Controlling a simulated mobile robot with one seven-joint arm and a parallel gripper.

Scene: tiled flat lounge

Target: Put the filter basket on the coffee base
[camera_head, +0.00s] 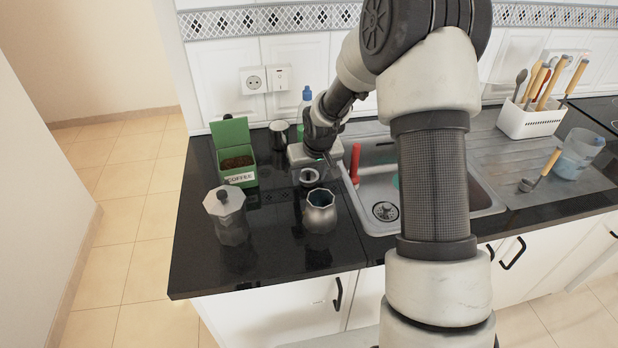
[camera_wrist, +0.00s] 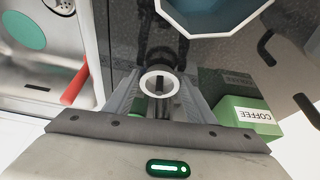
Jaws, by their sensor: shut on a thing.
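The filter basket (camera_head: 310,178) is a small pale ring with a dark centre. It also shows in the wrist view (camera_wrist: 148,83). My gripper (camera_wrist: 160,97) is shut on it; in the head view the fingers are partly hidden behind it and my wrist. The basket is over the black counter, just behind the coffee base; its exact height is unclear. The coffee base (camera_head: 320,214) is a silver, faceted, open-topped pot standing upright near the counter's front. Its open rim shows at the top of the wrist view (camera_wrist: 211,30). Basket and base appear apart.
The moka pot top (camera_head: 229,216) stands left of the base. An open green coffee box (camera_head: 234,163) is behind it. A sink (camera_head: 445,192) with a red object (camera_head: 356,163) at its edge lies right. Dark counter (camera_head: 275,270) is free in front.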

